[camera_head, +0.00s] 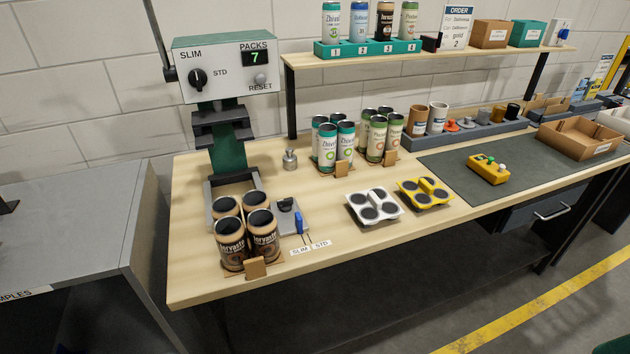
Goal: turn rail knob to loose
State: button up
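A small grey plate (291,219) lies on the wooden bench, right of the dark brown cans (263,236). A black knob (286,204) sits on its back part, likely the rail knob. I cannot read any loose or tight marking on it. A blue pointer (299,222) stands at the plate's right edge, above a SLIM and STD label (310,248). Behind it, the press (227,70) carries a separate black selector knob (197,78) between SLIM and STD. My gripper is not in view.
White (373,221) and yellow (408,205) can carriers stand right of the plate. A metal weight-like piece (289,160) and groups of green-topped cans (326,165) stand behind. Brown cans crowd the plate's left side. Bare wood lies in front of the carriers.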

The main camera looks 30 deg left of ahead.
aim_at(285, 205)
jog(key=u, duration=0.45)
jog(key=i, duration=0.8)
jog(key=u, duration=0.6)
